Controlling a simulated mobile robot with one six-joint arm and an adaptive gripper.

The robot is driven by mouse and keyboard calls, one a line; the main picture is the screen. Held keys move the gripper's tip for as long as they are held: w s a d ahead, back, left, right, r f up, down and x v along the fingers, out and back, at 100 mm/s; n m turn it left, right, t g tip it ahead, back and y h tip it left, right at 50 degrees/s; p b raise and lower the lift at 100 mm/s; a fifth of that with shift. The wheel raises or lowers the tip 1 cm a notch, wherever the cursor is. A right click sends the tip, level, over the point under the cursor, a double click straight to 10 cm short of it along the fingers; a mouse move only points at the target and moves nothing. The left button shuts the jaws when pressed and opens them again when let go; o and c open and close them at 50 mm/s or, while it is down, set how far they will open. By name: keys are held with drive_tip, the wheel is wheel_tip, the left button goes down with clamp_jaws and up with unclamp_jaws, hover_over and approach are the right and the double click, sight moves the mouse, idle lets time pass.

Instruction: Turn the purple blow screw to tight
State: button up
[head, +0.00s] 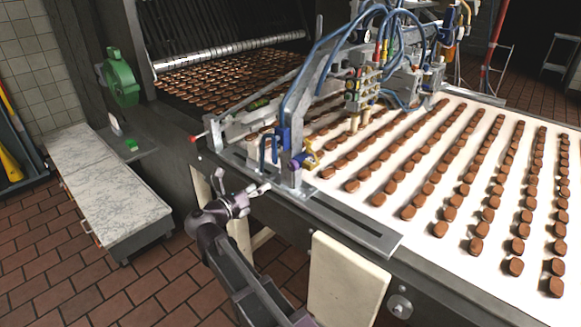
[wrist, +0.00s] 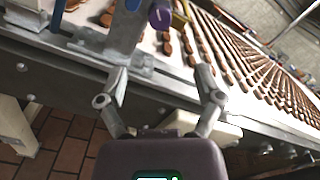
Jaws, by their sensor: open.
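The purple blow screw (head: 299,160) sits low on the grey upright of the machine frame, beside a yellow part, at the near edge of the conveyor. How tight the screw is I cannot tell.
The white conveyor belt (head: 405,172) carries rows of brown sandwich pieces. A blue clamp handle (head: 268,150) is just left of the screw. The metal rail (head: 352,222) runs along the near edge. A marble-topped bench (head: 105,185) stands left; tiled floor lies between.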

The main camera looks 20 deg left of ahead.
sight(290, 166)
drive_tip(key=x, duration=1.3)
drive_tip(key=shift+w+d, duration=0.15)
drive_tip(key=shift+w, duration=0.1)
drive_tip(key=shift+r, duration=0.1)
drive_tip(key=c, duration=1.2)
